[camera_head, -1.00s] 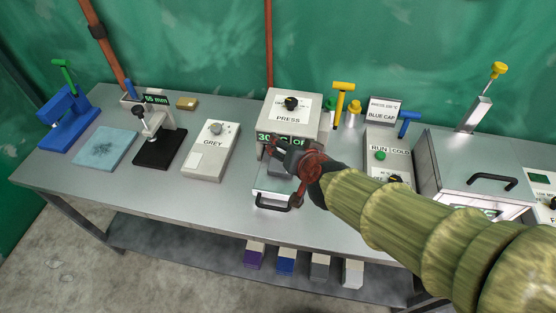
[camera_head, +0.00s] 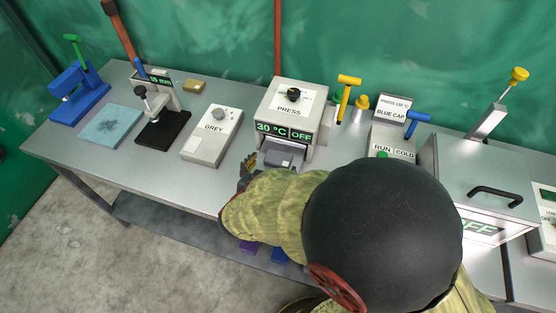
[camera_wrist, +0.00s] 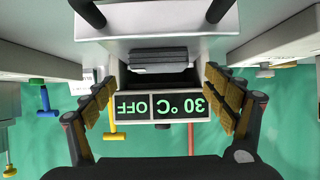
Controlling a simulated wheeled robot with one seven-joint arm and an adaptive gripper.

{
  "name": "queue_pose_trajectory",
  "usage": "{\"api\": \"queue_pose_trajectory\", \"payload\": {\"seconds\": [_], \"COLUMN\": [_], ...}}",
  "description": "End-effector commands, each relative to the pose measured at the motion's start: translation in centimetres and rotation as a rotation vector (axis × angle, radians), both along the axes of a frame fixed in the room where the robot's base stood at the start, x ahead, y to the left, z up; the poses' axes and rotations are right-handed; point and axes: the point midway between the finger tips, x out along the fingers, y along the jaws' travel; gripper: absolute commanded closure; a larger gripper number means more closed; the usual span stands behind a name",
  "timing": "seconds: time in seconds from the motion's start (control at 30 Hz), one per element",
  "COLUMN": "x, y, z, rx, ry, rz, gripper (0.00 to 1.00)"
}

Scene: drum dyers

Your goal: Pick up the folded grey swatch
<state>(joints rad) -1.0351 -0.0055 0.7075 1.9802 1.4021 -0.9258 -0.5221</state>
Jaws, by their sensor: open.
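The folded grey swatch (camera_head: 284,156) lies in the open tray at the front of the press (camera_head: 290,105). In the wrist view, which is upside down, the swatch (camera_wrist: 158,58) is a flat grey layered block in front of the press mouth. My gripper (camera_wrist: 161,98) is open and empty, its ridged finger pads wide apart on either side of the press display, with the swatch ahead between them and not touched. In the head view my arm hides most of the gripper; one dark finger (camera_head: 247,170) shows left of the tray.
The press display (camera_head: 284,131) reads 30 °C OFF. The tray handle (camera_wrist: 158,14) is near the swatch. A GREY box (camera_head: 212,136) stands left of the press, and a RUN/COLD box (camera_head: 392,145) stands right. Bare bench lies between the GREY box and press.

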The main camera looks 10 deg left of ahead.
Motion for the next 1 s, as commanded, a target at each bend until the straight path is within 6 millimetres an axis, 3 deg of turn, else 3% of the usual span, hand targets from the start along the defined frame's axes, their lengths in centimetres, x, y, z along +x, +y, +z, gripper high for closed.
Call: {"api": "queue_pose_trajectory", "payload": {"seconds": [0.3, 0.6, 1.0], "x": [3.7, 4.0, 4.0], "y": [-0.4, -0.4, -0.4], "z": [-1.9, -1.9, -1.9], "rx": [0.0, 0.0, 0.0], "ry": [-0.001, 0.0, 0.0], "rz": [-0.001, 0.001, 0.001], "gripper": [0.14, 0.15, 0.38]}}
